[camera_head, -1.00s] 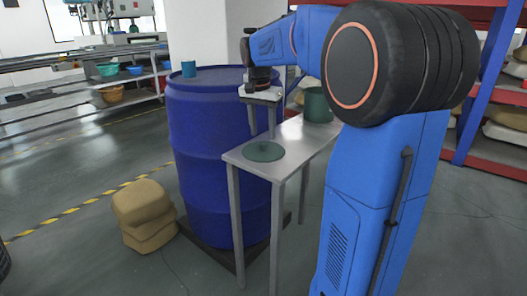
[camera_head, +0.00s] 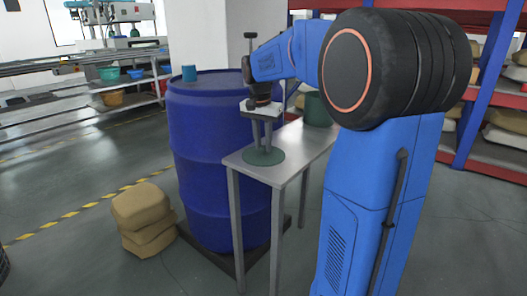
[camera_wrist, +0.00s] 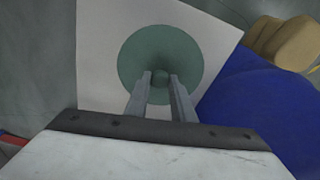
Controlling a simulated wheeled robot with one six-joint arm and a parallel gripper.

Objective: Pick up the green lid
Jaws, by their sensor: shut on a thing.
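The green lid (camera_head: 264,157) is a flat round disc with a small knob at its centre. It lies on the near end of the narrow metal table (camera_head: 292,160). It also shows in the wrist view (camera_wrist: 135,62), with the knob (camera_wrist: 160,77) between the fingertips. My gripper (camera_head: 263,146) points straight down over the lid and is shut on its knob. In the wrist view my gripper (camera_wrist: 160,88) has one finger on each side of the knob. I cannot tell any gap between lid and tabletop.
A dark green pot (camera_head: 316,110) stands farther back on the table. Tan sacks (camera_head: 146,218) are stacked on the floor left of the barrel.

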